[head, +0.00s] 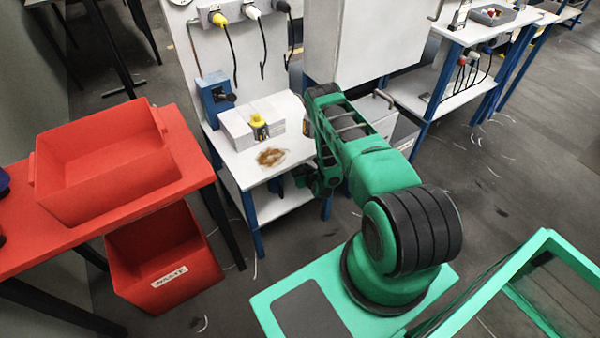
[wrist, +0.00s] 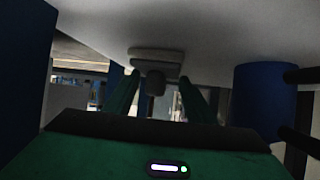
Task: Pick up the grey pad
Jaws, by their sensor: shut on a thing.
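In the wrist view my gripper (wrist: 157,77) reaches forward with its two green fingers on either side of a dark grey stub. A flat pale grey piece, which looks like the grey pad (wrist: 155,54), sits at the top of this stub, close under a broad pale surface. Whether it touches that surface I cannot tell. The fingers are shut on the stub of the pad. In the head view my green arm bends down at the right side of the white workbench (head: 240,170); the fingertips and the pad cannot be made out there.
A brown stain (head: 271,157) marks the benchtop. Behind it are white blocks (head: 238,128) with a yellow-topped item (head: 258,122) and a blue box (head: 215,95). A red tray (head: 105,160) and a red waste bin (head: 165,265) stand left. A blue cylinder (wrist: 265,92) is close right in the wrist view.

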